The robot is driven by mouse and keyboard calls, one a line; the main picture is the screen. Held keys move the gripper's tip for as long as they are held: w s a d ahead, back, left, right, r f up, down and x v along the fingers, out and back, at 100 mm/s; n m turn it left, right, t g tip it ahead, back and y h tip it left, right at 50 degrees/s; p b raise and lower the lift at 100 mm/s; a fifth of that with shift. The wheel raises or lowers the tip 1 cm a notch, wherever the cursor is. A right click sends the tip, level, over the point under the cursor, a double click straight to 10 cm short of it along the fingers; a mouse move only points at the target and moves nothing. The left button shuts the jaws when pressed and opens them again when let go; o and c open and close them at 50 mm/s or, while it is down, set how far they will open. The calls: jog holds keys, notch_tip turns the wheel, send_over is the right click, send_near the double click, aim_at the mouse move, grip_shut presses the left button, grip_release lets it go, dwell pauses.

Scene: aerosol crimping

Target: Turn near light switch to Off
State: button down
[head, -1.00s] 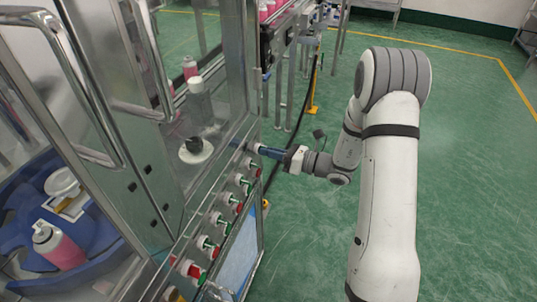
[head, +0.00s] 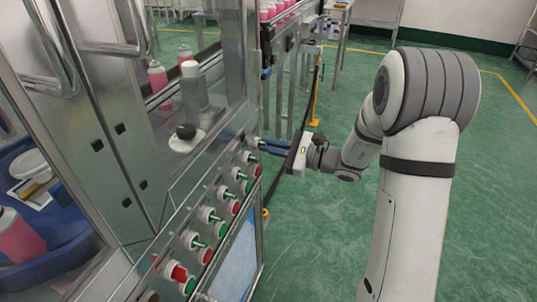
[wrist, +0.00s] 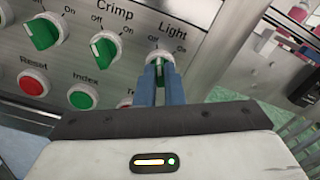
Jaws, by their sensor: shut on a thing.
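The Light switch (wrist: 159,60) is a white round knob with a green handle on the grey control panel. It has "Off" and "On" printed above it. My gripper (wrist: 160,76) has its blue fingers shut on the green handle, one on each side. The handle looks roughly upright between the fingers; the exact mark it points to is partly hidden. In the head view the Light switch (head: 257,142) is at the far end of the upper knob row, and my gripper (head: 264,144) reaches it from the right.
The Crimp switch (wrist: 104,47) is left of the Light switch. A red Reset button (wrist: 33,83) and a green Index button (wrist: 82,97) sit below. The steel machine (head: 130,150) with glass doors fills the left. Green floor (head: 310,245) is open to the right.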

jog(key=shift+w+d+f+n+b, duration=0.1)
jog(key=shift+d+n+b, duration=0.05)
jog(key=shift+n+b, duration=0.35)
jog(key=c, duration=1.5)
grip_release()
jog(key=shift+c, duration=0.2)
jog(key=v, duration=0.7)
jog(key=shift+d, duration=0.35)
jog(key=shift+s+p, duration=0.2)
jog(key=shift+p, duration=0.1)
